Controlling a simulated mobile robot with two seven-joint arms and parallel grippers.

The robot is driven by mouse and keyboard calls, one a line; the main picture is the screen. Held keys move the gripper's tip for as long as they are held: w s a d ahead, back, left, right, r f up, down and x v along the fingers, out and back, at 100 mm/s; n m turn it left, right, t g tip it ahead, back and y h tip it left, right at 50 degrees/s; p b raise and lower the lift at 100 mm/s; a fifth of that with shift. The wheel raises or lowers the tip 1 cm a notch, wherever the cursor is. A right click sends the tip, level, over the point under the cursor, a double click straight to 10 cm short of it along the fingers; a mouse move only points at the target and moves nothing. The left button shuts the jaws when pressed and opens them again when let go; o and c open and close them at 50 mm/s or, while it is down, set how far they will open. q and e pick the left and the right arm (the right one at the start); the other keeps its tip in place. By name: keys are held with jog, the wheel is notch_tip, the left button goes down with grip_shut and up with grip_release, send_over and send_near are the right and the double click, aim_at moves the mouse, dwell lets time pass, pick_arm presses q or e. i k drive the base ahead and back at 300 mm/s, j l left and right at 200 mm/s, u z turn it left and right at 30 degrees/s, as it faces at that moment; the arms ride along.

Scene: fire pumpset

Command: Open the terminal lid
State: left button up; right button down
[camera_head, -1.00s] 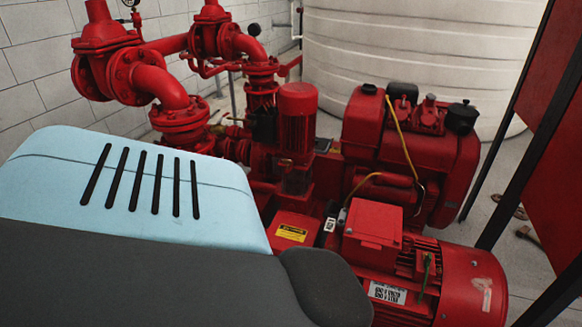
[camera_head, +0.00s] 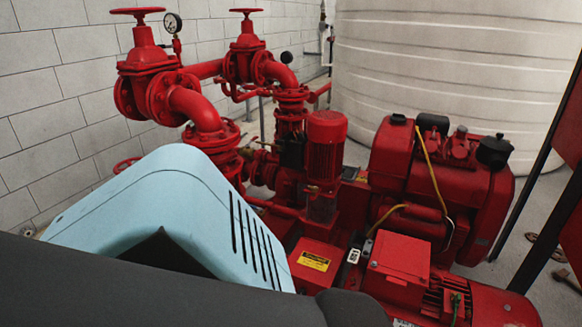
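The terminal box with its red lid (camera_head: 400,255) sits on top of the red electric motor (camera_head: 485,305) at the lower right of the head view. The lid lies flat on the box and looks shut. A green wire shows on the motor just right of the box. Neither my left nor my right gripper is in view. Large light blue and dark grey parts, which look like my own, fill the lower left and hide the floor and the near side of the pumpset there.
A red engine (camera_head: 440,190) with a yellow cable stands behind the box. Red pipes and valves (camera_head: 160,85) rise at the left by a brick wall. A white tank (camera_head: 450,60) stands at the back. A dark-framed red panel (camera_head: 570,215) edges the right.

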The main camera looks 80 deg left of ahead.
aim_at(403, 260)
jog(key=u, duration=1.45)
